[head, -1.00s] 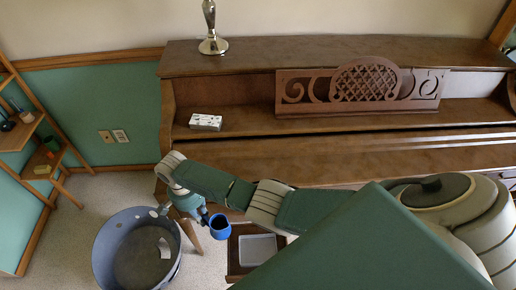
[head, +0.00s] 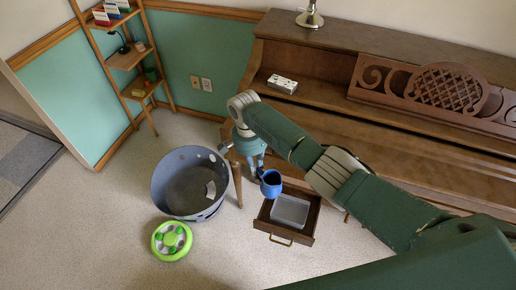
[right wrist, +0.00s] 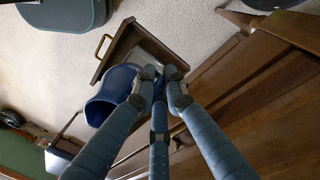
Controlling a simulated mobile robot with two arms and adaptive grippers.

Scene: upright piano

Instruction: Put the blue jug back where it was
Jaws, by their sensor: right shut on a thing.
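In the right wrist view the jug (right wrist: 112,92) shows at the left of my right gripper's fingertips (right wrist: 158,76), near the drawer's front. The fingers hide part of the jug, so I cannot tell exactly how they grip it. My left gripper is not in view.
The wooden drawer (head: 263,224) stands open with a pale tray (head: 290,210) in it. A grey tub (head: 165,185) and a green-and-white disc (head: 171,241) are on the carpet. The piano (head: 330,125) stands behind; a shelf (head: 128,58) is at upper left.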

